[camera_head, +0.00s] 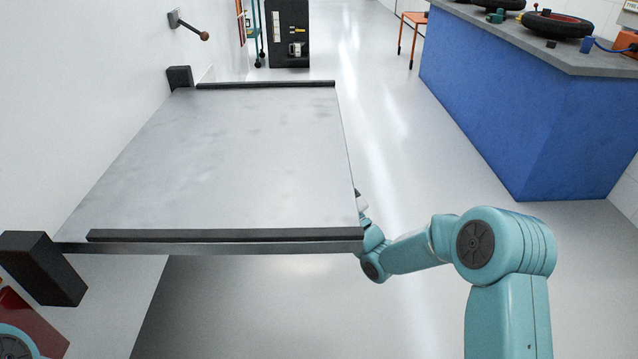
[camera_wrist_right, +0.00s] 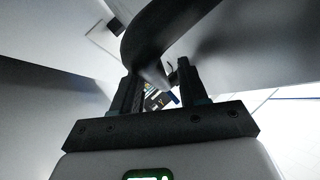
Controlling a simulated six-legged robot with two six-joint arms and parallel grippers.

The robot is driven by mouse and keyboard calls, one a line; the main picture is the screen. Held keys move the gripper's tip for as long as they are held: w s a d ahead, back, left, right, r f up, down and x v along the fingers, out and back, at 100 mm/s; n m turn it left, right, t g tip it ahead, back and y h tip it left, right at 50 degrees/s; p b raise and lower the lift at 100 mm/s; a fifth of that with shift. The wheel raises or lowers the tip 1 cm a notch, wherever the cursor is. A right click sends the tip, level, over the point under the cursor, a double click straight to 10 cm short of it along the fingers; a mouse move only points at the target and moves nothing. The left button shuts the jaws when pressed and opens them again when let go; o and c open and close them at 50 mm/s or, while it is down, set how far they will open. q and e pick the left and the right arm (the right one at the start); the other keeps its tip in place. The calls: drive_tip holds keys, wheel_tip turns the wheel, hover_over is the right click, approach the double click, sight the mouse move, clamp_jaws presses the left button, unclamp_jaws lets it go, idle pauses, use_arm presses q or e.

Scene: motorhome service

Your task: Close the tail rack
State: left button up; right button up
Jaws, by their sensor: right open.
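The tail rack (camera_head: 230,160) is a flat grey panel with black strips along its near and far edges. It stands out level from the white wall on the left, folded down. My right arm reaches to the rack's right edge near the front corner; the right gripper (camera_head: 362,203) is mostly hidden by that edge. In the right wrist view, the right gripper (camera_wrist_right: 161,88) is open, its two dark fingers pointing up at a dark curved bar (camera_wrist_right: 150,45) under a grey surface. I cannot tell whether they touch it. My left gripper is out of view.
Black blocks (camera_head: 42,268) flank the rack at the wall. A blue workbench (camera_head: 520,110) with wheels on it stands at the right. A dark cabinet (camera_head: 288,35) and an orange-legged table (camera_head: 412,22) are at the back. The floor (camera_head: 400,120) between rack and bench is clear.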

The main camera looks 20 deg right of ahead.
drive_tip(key=shift+w+a+r, duration=0.1)
drive_tip(key=shift+w+r, duration=0.05)
drive_tip(key=shift+w, duration=0.2)
